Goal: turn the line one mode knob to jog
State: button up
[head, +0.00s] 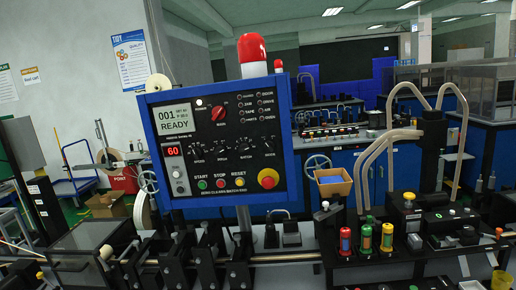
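A blue-framed control panel (281,190) faces me left of centre in the head view. The mode knob (218,113) is a red rotary knob in its upper middle, right of a pale display (174,118) that reads "001" and "READY". The knob's pointer seems tilted, but the position labels around it are too small to read, so I cannot tell its setting. I cannot make out my gripper in this view, and nothing touches the knob.
Below the mode knob are a row of small knobs (244,147), a red "60" readout (173,150), start, stop and reset buttons, and a red emergency stop (268,178). A red beacon (251,48) tops the panel. Black machine brackets (236,270) stand below; bottles and tubes are right.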

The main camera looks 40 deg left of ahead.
aim_at(269, 146)
jog(key=i, duration=0.85)
jog(key=z, duration=0.05)
